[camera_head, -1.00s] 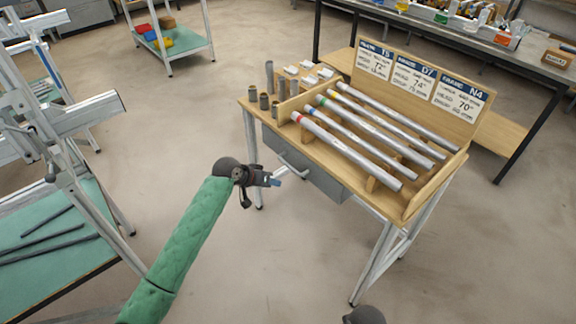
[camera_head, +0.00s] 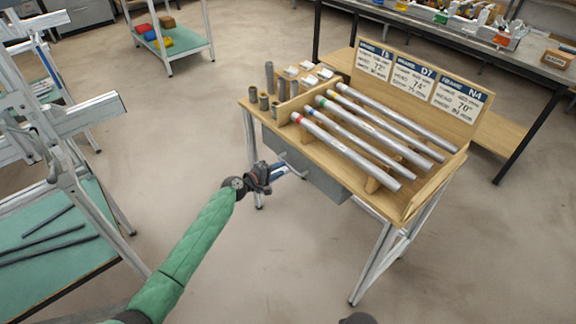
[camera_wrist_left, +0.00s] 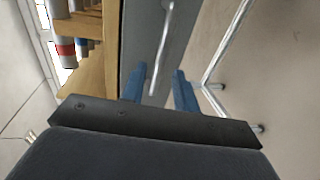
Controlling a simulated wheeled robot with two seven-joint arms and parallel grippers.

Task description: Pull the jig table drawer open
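The jig table (camera_head: 330,143) is a wooden-topped table on metal legs, with a grey drawer (camera_head: 318,178) under its front edge. The drawer front also shows in the left wrist view (camera_wrist_left: 140,40). Its silver bar handle (camera_wrist_left: 163,45) runs down between my fingers there. My left gripper (camera_head: 284,171) is at the drawer's handle side in the head view. In the left wrist view its two blue fingertips (camera_wrist_left: 157,72) are apart, one on each side of the handle's end, with gaps visible. My right gripper is not clearly seen; only a dark part shows at the bottom edge.
Several metal tubes (camera_head: 365,130) with coloured bands lie on the table top before the sign board (camera_head: 425,80). Short cylinders (camera_head: 264,101) stand at the left end. A metal frame and green-topped bench (camera_head: 50,240) stand at left. The floor before the drawer is clear.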

